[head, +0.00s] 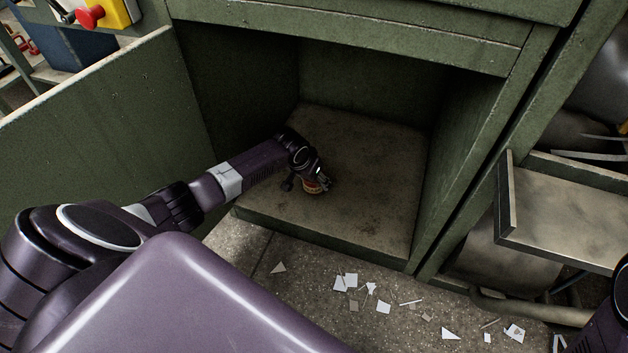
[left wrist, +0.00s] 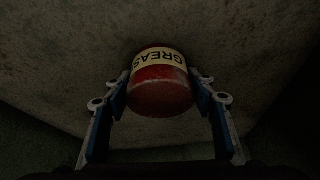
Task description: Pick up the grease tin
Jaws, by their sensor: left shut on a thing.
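The grease tin (head: 311,187) is a small red tin with a cream label. It is at the cabinet's floor board, left of the middle, partly hidden by my left gripper (head: 320,182) in the head view. In the left wrist view the tin (left wrist: 160,82) sits between the two fingers of my left gripper (left wrist: 165,92), its label showing "GREAS" upside down. The left gripper is shut on the tin's sides. I cannot tell whether the tin touches the board. The right gripper is not in view; part of my right arm shows at the lower right edge.
The green cabinet (head: 420,32) is open, with side walls and a top edge around my left arm. Its door (head: 100,120) stands open at the left. White scraps (head: 383,307) litter the floor in front. A metal tray (head: 570,220) juts out at the right. The cabinet's floor board (head: 375,170) is otherwise bare.

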